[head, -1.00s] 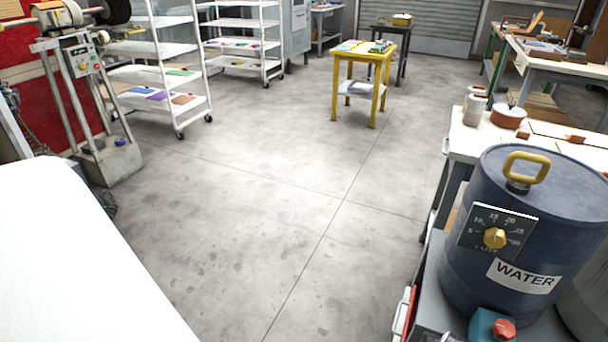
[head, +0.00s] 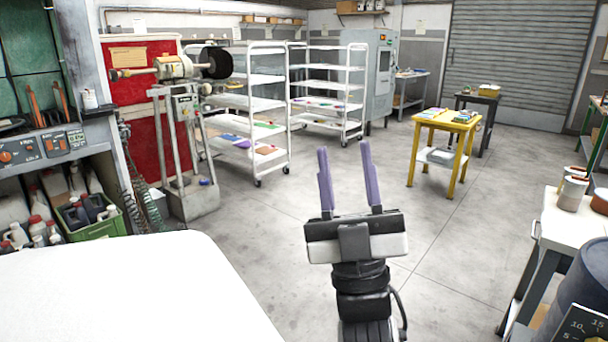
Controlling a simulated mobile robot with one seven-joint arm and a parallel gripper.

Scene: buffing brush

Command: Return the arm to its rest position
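My gripper (head: 345,160) stands upright in the middle of the head view, its two purple fingers pointing up and away. The fingers are apart with only floor and background between them, so it is open and empty. It is held up in front of the camera, over the grey floor, touching nothing that I can see. My wrist shows below it, and the rest of my arm is out of frame.
The buffing machine (head: 184,130) and white shelf carts (head: 288,110) stand at the back left. A yellow table (head: 446,128) is at the back right. A white bench (head: 570,228) and blue barrel (head: 585,285) are at the right. The middle floor is clear.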

